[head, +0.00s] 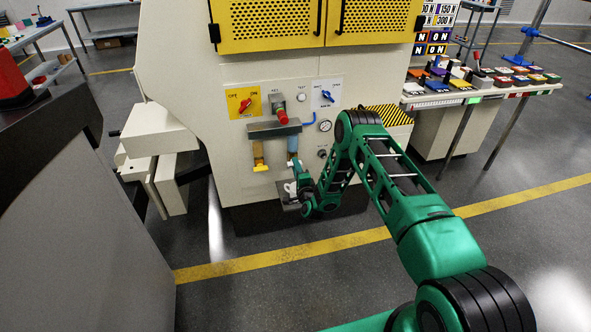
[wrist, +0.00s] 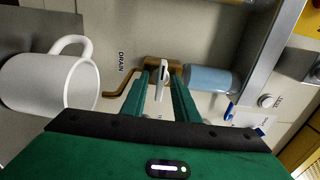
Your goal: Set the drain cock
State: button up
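The drain cock (wrist: 161,66) is a brass fitting with a pale lever (wrist: 163,82), below a blue bowl in the machine's front panel. The word DRAIN is printed beside it, and a bent brass pipe runs from it toward a white mug (wrist: 62,82). My gripper (wrist: 163,72) is open, with one green finger on each side of the lever and visible gaps between; I cannot tell if either touches it. In the head view my gripper (head: 298,188) is low at the panel beside the mug (head: 289,187), and the cock is hidden behind my arm.
The blue bowl (head: 293,145) and an amber bowl (head: 258,152) hang from a grey bar (head: 274,130). Above are a red knob (head: 245,104), a red-capped valve (head: 279,113), a blue knob (head: 327,96) and a gauge (head: 326,126). The floor in front is clear.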

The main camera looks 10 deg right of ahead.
grip_shut()
jog(key=shift+n, duration=0.4)
jog(key=shift+s+d+f+n, duration=0.1)
jog(key=shift+f+n, duration=0.05)
jog(key=shift+n, duration=4.15)
jog(key=shift+s+f+n, duration=0.1)
jog(key=shift+f+n, duration=0.05)
jog(key=shift+n, duration=4.15)
